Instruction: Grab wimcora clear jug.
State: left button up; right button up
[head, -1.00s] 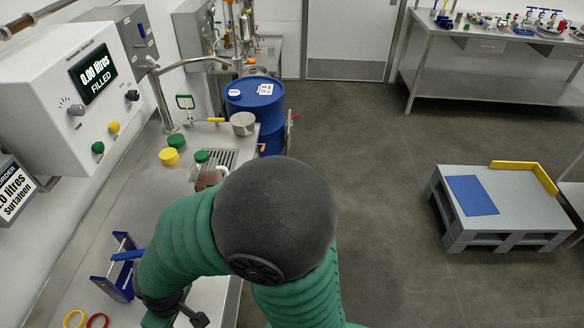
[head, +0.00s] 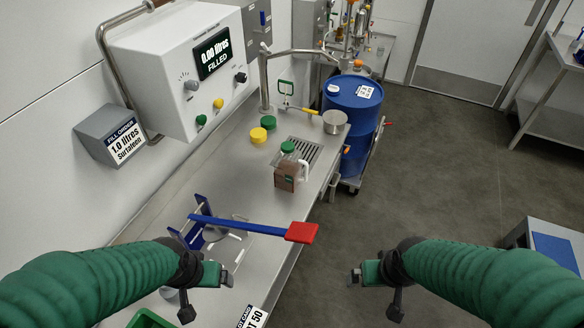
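A clear jug (head: 303,168) with a green cap and a brown label stands upright on the steel bench, by a drain grate. I cannot read its label, so I cannot confirm its name. My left gripper (head: 229,275) is over the bench, nearer to me than the jug and to its left, apart from it. My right gripper (head: 353,277) is over the floor beyond the bench's right edge, also apart from the jug. Nothing shows held in either gripper. Their finger gaps are too small to judge.
A long blue tool with a red end (head: 302,232) lies across a blue rack (head: 192,235) between me and the jug. Yellow (head: 258,135) and green (head: 269,123) caps, a metal cup (head: 336,122) and a blue drum (head: 352,105) are beyond.

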aim_at(287, 169)
jog(key=i+l+u, duration=0.2)
jog(key=u, duration=0.15)
jog(key=i+l+u, duration=0.15)
jog(key=l+u, duration=0.15)
jog(key=i+l+u, duration=0.1)
jog(key=l+u, duration=0.25)
jog(key=l, duration=0.15)
jog(key=i+l+u, duration=0.1)
jog(key=l+u, duration=0.55)
jog(key=l, duration=0.15)
jog(key=i+l+u, duration=0.4)
jog(key=l, duration=0.25)
jog(key=k, duration=0.1)
